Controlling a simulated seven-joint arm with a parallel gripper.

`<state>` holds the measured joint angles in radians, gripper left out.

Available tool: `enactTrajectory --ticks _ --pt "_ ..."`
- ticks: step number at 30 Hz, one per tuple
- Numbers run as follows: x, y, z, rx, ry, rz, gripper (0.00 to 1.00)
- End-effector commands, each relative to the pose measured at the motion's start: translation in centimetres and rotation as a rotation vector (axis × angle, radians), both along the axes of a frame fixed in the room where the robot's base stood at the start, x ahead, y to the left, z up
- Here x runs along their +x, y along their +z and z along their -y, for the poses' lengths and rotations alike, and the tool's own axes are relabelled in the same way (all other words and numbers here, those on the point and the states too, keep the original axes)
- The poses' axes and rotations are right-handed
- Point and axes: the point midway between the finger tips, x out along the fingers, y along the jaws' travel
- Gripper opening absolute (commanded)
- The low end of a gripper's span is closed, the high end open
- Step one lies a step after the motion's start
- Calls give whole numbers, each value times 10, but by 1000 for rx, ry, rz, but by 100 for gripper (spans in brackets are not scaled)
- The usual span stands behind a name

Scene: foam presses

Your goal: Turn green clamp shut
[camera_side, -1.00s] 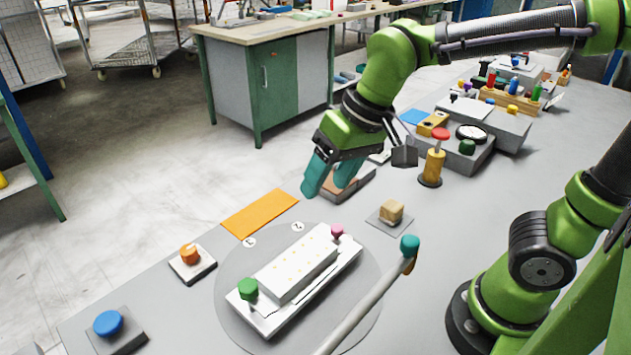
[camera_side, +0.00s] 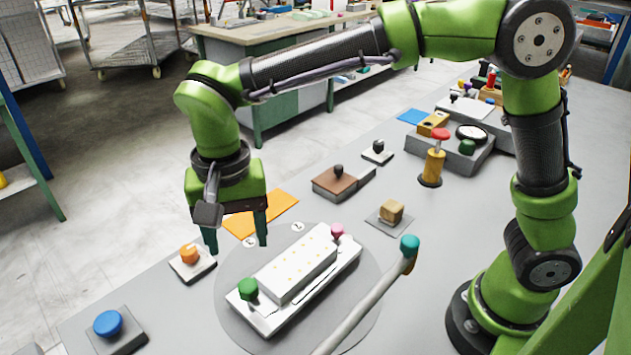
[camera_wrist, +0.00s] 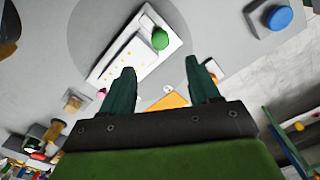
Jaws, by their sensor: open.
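The green clamp (camera_side: 248,288) is a round green knob at the near left end of the white press block (camera_side: 296,266), on a grey round plate (camera_side: 236,318). A pink knob (camera_side: 337,230) stands at the block's far end. My gripper (camera_side: 236,246) is open and empty, pointing down above the table behind the green clamp, clear of it. In the wrist view the green clamp (camera_wrist: 160,39) shows beyond and between my spread fingers (camera_wrist: 163,80). Its exact height above the table is hard to tell.
An orange knob (camera_side: 189,253) and a blue button (camera_side: 108,323) stand to the left. An orange mat (camera_side: 262,213) lies behind my gripper. A teal-tipped lever (camera_side: 409,244) leans in front of the press. A wooden cube (camera_side: 391,211) sits to the right.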

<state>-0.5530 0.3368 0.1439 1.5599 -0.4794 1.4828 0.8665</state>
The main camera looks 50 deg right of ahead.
Motion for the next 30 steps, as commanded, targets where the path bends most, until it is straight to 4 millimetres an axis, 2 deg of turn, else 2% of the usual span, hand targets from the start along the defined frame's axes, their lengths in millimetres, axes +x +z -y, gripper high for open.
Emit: enactTrajectory --ticks 1,9,15,21,28,29,30 --pt "0 -13 1 -4 1 -5 61" --pt "0 -71 1 -3 2 -4 61" --pt "0 -99 0 -1 0 -2 61" --pt "0 -109 0 0 1 0 61" --pt "0 -110 0 1 1 1 61" --pt "0 -110 0 1 1 1 60" --pt "0 -110 0 1 1 1 53"
